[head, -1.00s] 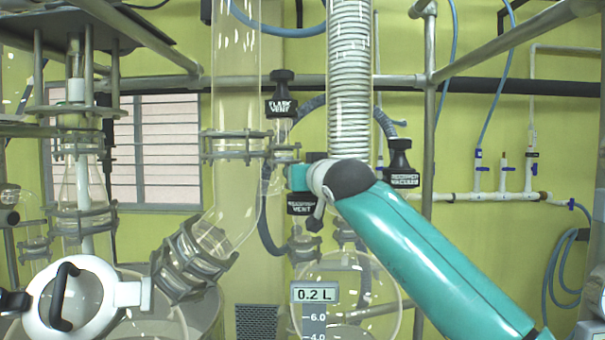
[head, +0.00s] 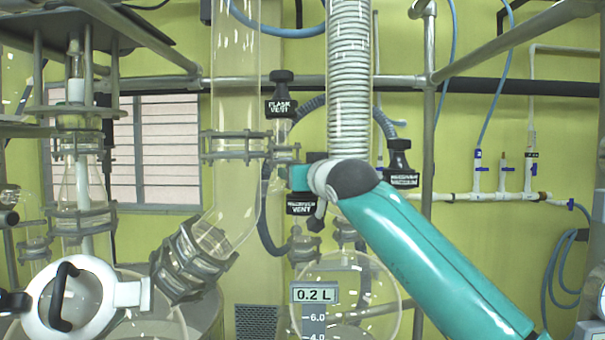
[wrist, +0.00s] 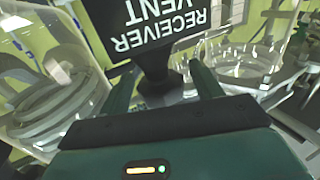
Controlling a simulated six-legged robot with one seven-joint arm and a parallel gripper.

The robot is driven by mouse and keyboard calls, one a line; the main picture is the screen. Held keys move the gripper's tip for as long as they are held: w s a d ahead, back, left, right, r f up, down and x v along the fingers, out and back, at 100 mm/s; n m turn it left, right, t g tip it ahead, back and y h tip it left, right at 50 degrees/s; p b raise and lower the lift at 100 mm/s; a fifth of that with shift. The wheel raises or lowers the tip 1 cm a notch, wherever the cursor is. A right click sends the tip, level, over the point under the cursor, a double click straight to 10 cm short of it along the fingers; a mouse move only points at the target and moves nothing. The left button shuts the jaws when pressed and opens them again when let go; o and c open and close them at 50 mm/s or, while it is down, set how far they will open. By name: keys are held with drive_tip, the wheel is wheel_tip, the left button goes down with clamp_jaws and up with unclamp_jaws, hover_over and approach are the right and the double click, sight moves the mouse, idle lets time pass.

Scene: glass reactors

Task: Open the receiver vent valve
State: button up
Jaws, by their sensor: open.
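The receiver vent valve has a black label reading "RECEIVER VENT" (head: 301,205), left of the coil column's lower end in the head view. In the wrist view the same label (wrist: 155,22) is large and upside down at the top. A dark valve stem (wrist: 160,68) runs down from it. My gripper (wrist: 163,72) is open, with one finger on each side of this stem. I cannot tell whether either finger touches it. In the head view my gripper (head: 298,178) is just above the label, mostly hidden by my wrist.
The flask vent valve (head: 281,95) is above my gripper and the receiver vacuum valve (head: 402,160) to its right. A glass column (head: 236,90) and the coil condenser (head: 349,80) stand close by. A round glass receiver (head: 350,290) hangs below, with a 0.2 L readout.

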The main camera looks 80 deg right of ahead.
drive_tip(key=shift+m+g+h, duration=0.65)
drive_tip(key=shift+m+g, duration=0.4)
drive_tip(key=shift+g, duration=0.45)
drive_tip(key=shift+m+g+h, duration=0.65)
drive_tip(key=shift+m+g, duration=0.4)
drive_tip(key=shift+g, duration=0.45)
drive_tip(key=shift+m+g+h, duration=0.3)
drive_tip(key=shift+m+g, duration=1.4)
drive_tip(key=shift+g, duration=1)
drive_tip(key=shift+g, duration=0.3)
drive_tip(key=m+g+y, duration=0.1)
drive_tip(key=m+g, duration=0.1)
drive_tip(key=g, duration=0.1)
drive_tip(key=m+g+y, duration=0.1)
drive_tip(key=m+g, duration=0.1)
drive_tip(key=g, duration=0.1)
drive_tip(key=shift+m+g, duration=0.3)
drive_tip(key=shift+m, duration=0.1)
drive_tip(key=shift+w+a+g, duration=0.25)
drive_tip(key=shift+g, duration=0.05)
drive_tip(key=v, duration=1.3)
drive_tip(key=w+a+n+t+h, duration=0.2)
drive_tip(key=w+a+n+t, duration=0.2)
drive_tip(key=w+t, duration=0.3)
drive_tip(key=w+a+n+t+h, duration=0.2)
drive_tip(key=w+a+n+t, duration=0.2)
drive_tip(key=w+t, duration=0.4)
drive_tip(key=shift+w+a+r+n, duration=0.4)
drive_tip(key=shift+w+a, duration=0.2)
drive_tip(key=shift+w, duration=0.45)
